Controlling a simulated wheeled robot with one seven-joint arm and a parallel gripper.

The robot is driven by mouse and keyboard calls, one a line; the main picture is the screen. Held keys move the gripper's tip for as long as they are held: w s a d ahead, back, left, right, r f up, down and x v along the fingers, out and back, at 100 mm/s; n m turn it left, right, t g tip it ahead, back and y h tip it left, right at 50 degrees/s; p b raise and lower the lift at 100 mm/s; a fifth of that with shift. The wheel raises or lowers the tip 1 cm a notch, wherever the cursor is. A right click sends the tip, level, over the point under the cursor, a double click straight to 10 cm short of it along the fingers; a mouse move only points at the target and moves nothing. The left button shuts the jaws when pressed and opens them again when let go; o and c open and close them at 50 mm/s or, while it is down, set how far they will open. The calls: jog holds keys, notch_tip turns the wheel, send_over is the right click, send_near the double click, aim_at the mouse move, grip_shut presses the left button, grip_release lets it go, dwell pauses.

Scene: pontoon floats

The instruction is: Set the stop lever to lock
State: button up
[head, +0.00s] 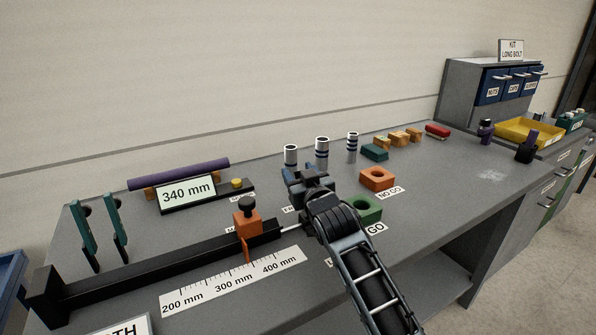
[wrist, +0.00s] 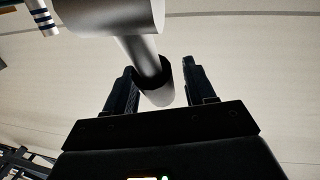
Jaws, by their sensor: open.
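An orange stop block (head: 247,222) with a black knob sits on the long black rail (head: 170,268) in the head view. A thin silver rod (head: 291,227) shows at the rail's right end and runs behind my arm. My gripper (head: 308,181) is at the right of the stop block, above the bench. In the wrist view, my gripper (wrist: 158,68) is open, its fingers on either side of a silver bar (wrist: 143,58) hanging from a thick silver cylinder (wrist: 112,16). This may be the stop lever; I cannot tell whether the fingers touch it. Nearby labels are partly hidden.
A scale strip (head: 233,283) lies before the rail. Behind stand a 340 mm display (head: 186,193), a purple tube (head: 180,174) and silver cylinders (head: 322,153). The orange NO GO block (head: 378,179) and green GO block (head: 367,210) are close at right.

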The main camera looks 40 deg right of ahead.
jog(key=shift+w+d, duration=0.15)
jog(key=shift+w, duration=0.25)
jog(key=shift+c, duration=0.3)
grip_shut()
